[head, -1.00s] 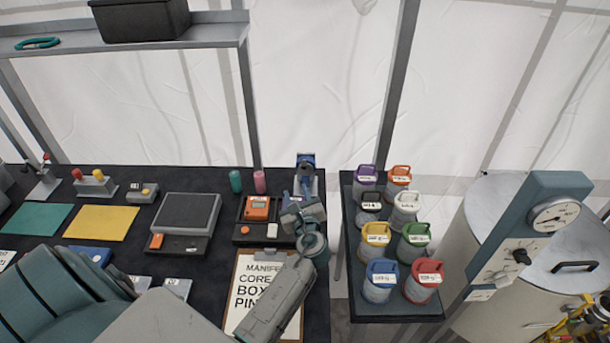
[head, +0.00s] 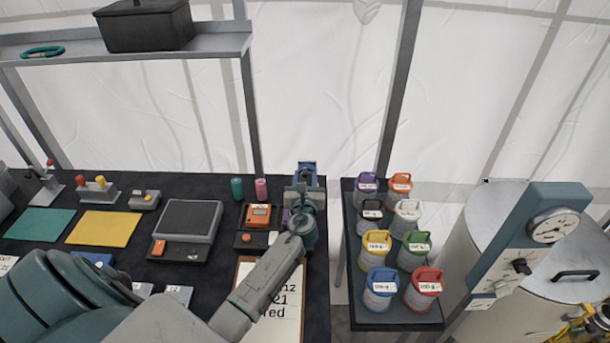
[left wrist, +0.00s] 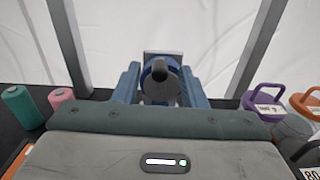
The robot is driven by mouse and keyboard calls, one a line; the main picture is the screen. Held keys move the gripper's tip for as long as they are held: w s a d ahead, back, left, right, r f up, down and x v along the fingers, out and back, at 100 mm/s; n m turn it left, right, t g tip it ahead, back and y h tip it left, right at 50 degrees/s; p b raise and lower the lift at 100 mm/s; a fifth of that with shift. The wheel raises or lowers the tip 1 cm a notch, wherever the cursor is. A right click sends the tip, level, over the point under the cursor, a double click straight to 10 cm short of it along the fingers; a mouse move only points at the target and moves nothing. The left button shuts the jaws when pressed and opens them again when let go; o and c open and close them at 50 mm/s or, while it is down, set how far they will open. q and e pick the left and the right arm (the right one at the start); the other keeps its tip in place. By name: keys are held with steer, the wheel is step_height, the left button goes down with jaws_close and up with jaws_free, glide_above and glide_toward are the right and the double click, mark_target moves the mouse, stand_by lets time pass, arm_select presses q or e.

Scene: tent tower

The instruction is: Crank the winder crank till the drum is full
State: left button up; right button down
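The blue winder (head: 307,168) stands at the back right of the dark table, mostly behind my left gripper in the head view. In the left wrist view, the winder (left wrist: 160,57) is straight ahead, with a dark rounded crank knob (left wrist: 159,72) facing me. My left gripper (head: 303,190) is at the winder's near side. In the left wrist view, its blue-grey fingers (left wrist: 161,88) stand apart on either side of the knob, with gaps visible. The drum and how much is wound on it are hidden. My right gripper is not in view.
Teal (head: 237,188) and pink (head: 261,189) spools stand left of the winder. An orange meter (head: 260,215) and a clipboard (head: 290,318) are nearby. Several lidded jars stand on a side table (head: 345,250) to the right. A shelf (head: 220,42) hangs at upper left.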

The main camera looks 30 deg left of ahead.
arm_select(q)
steer(key=shift+w+a, duration=0.2)
steer(key=shift+w, duration=0.1)
jaws_close()
steer(key=n+b, duration=0.1)
steer(key=n, duration=0.1)
steer(key=a+n+b, duration=0.1)
steer(key=shift+s+f+n+b, duration=0.3)
steer(key=shift+s+f+b, duration=0.05)
steer(key=shift+f, duration=0.05)
steer(key=shift+s+a+n+b, duration=0.1)
steer(key=shift+a+n+b, duration=0.1)
steer(key=shift+n, duration=0.35)
steer(key=shift+s+a+n+b, duration=0.1)
steer(key=shift+n+b, duration=0.1)
steer(key=shift+n, duration=0.35)
jaws_free()
steer(key=shift+r, duration=0.1)
